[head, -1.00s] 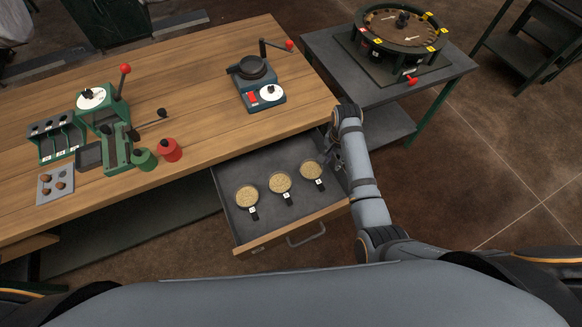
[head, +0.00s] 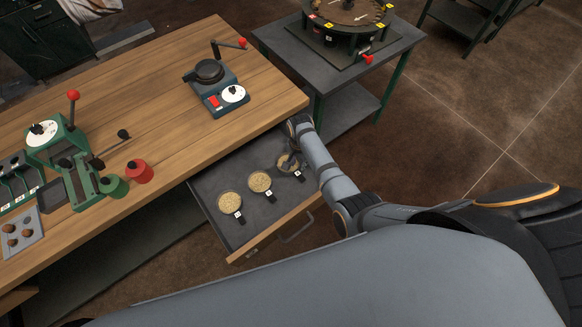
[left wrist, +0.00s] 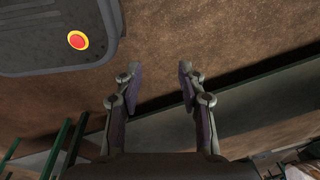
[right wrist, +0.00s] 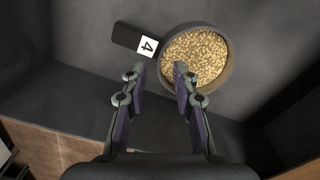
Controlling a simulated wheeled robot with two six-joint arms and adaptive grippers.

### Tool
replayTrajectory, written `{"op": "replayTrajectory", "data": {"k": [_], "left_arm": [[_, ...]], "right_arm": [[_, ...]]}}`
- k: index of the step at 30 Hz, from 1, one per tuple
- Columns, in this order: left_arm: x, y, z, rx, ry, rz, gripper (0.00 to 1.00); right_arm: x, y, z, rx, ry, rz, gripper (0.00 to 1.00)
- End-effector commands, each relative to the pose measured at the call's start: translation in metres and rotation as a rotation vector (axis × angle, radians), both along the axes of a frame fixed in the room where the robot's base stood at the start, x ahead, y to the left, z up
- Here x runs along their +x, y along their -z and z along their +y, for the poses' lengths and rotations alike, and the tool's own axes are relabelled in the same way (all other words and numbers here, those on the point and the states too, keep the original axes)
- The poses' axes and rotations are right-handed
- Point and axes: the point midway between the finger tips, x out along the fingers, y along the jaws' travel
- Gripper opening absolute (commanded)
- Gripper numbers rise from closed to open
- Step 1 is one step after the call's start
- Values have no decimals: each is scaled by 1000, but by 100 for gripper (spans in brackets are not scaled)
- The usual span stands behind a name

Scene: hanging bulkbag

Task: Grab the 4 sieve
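The 4 sieve is a round dark-rimmed sieve with a tan mesh and a black handle labelled 4. It shows in the right wrist view (right wrist: 196,58) and as the rightmost of three sieves in the open drawer in the head view (head: 288,170). My right gripper (right wrist: 154,72) is open just in front of it, with one fingertip overlapping the rim near the handle. In the head view the right gripper (head: 291,160) partly covers this sieve. My left gripper (left wrist: 158,72) is open and empty over the floor, away from the drawer.
Two other sieves, the middle (head: 260,182) and the left (head: 230,204), lie in the drawer (head: 205,188). The wooden table (head: 165,95) above holds a blue-grey device (head: 215,88) and a green press (head: 75,165). A grey side table (head: 300,48) stands behind.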

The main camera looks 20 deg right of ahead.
Motion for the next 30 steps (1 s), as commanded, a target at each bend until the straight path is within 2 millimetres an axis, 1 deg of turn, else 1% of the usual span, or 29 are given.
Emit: {"op": "replayTrajectory", "data": {"k": [1,3,6,9,11,15,16,30], "left_arm": [[-1,3,-4,-5,-2,2,40],[-3,4,-11,-13,-4,5,40],[-6,4,-18,-22,-7,9,40],[-8,5,-18,-22,-8,13,40],[-10,5,-17,-21,-7,15,40],[-12,5,-14,-17,-7,19,40],[-12,5,-14,-17,-6,19,40],[-12,4,-11,-13,-5,18,40]], "right_arm": [[0,7,0,-1,0,1,29],[0,11,0,0,1,0,29],[0,11,0,0,1,-1,29],[0,11,0,0,0,-1,29],[0,11,0,0,0,0,22],[0,11,0,0,0,0,3],[0,11,0,0,0,0,0],[0,9,0,0,0,-1,0]]}}
